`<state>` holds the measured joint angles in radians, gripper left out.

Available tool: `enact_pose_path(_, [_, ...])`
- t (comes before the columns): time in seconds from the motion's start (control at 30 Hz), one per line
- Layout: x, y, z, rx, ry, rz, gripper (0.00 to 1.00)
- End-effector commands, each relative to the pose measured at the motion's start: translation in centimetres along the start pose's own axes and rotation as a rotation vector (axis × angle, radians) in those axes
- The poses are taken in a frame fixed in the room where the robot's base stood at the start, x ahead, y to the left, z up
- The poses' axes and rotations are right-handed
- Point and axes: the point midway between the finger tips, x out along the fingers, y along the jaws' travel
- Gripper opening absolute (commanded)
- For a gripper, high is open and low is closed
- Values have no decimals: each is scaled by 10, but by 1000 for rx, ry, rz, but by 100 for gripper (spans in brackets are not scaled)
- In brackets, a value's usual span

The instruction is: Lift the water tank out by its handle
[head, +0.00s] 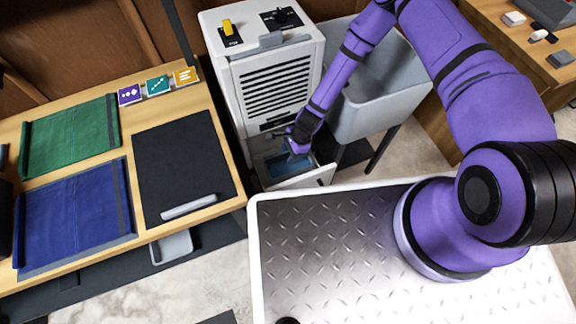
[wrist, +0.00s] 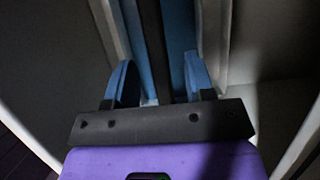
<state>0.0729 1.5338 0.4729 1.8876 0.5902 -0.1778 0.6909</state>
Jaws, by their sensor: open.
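The white dehumidifier (head: 268,85) stands against the wall with its lower front compartment open. The water tank (head: 280,167) shows there as a pale tray with blue inside, behind a tilted white front panel. My gripper (head: 298,150) points down into this opening and partly hides the tank. In the wrist view my gripper (wrist: 160,75) has its two fingers apart. A dark bar (wrist: 152,45) runs between them; it may be the tank's handle, but I cannot tell for sure. Whether the fingers touch it is unclear.
A grey utility sink (head: 375,90) on legs stands close right of the dehumidifier. A wooden table (head: 100,245) with green cloth (head: 70,138), blue cloth (head: 75,215) and a black mat (head: 182,160) is at left. Some pale floor (head: 205,270) is clear.

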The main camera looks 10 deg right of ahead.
Motion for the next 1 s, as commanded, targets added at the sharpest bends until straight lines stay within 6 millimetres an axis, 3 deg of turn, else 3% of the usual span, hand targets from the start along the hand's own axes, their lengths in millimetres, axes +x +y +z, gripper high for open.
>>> enact_pose_path(0.2, [14,0,0,-1,0,-1,49])
enact_pose_path(1.0, [19,0,-2,0,0,0,49])
